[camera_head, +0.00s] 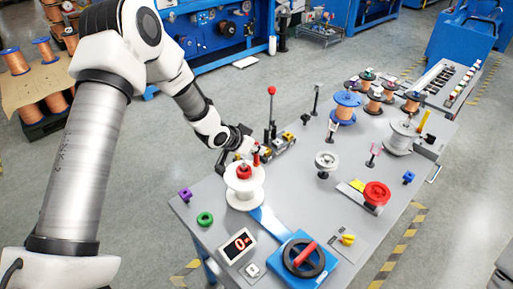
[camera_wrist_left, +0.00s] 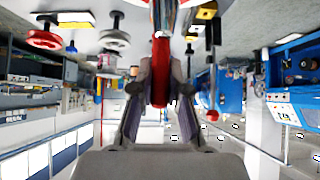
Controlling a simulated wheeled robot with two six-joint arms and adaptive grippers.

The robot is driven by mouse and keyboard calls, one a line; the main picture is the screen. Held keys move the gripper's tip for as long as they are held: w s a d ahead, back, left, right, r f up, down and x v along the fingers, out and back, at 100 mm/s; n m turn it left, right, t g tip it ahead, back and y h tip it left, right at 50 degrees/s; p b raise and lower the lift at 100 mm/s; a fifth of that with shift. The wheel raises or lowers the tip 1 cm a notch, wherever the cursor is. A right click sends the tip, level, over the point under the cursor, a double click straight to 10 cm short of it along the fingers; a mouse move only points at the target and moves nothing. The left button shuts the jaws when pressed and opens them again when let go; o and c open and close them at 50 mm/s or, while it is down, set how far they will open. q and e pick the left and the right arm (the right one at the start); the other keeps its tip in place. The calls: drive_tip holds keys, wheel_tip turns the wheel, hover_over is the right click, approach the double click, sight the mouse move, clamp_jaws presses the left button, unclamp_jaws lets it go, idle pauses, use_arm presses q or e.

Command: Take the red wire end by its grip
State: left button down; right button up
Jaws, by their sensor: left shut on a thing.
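My left gripper (camera_head: 250,152) reaches down at the table's left part, just behind a white spool (camera_head: 243,194) with a red hub. In the left wrist view my left gripper (camera_wrist_left: 159,90) is shut on the red grip (camera_wrist_left: 160,72) of the wire end, which lies between its two fingers. In the head view a small red piece of the grip (camera_head: 256,158) shows beside the fingertips. The wire itself is too small to make out. My right gripper is in neither view.
Around it on the grey table (camera_head: 300,205) stand a post with a red ball (camera_head: 271,91), a red wheel (camera_head: 376,194), a grey pulley (camera_head: 327,161), a blue device with a black handwheel (camera_head: 304,257) and a counter (camera_head: 237,245). Copper spools stand at the back.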

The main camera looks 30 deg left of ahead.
sight(257, 142)
use_arm(q)
drive_tip(key=shift+r, duration=0.15)
idle(0.5)
drive_tip(key=shift+r+p, duration=0.5)
drive_tip(key=shift+p, duration=0.1)
drive_tip(key=shift+r+p, duration=0.7)
drive_tip(key=shift+r+p, duration=0.6)
drive_tip(key=shift+r, duration=0.05)
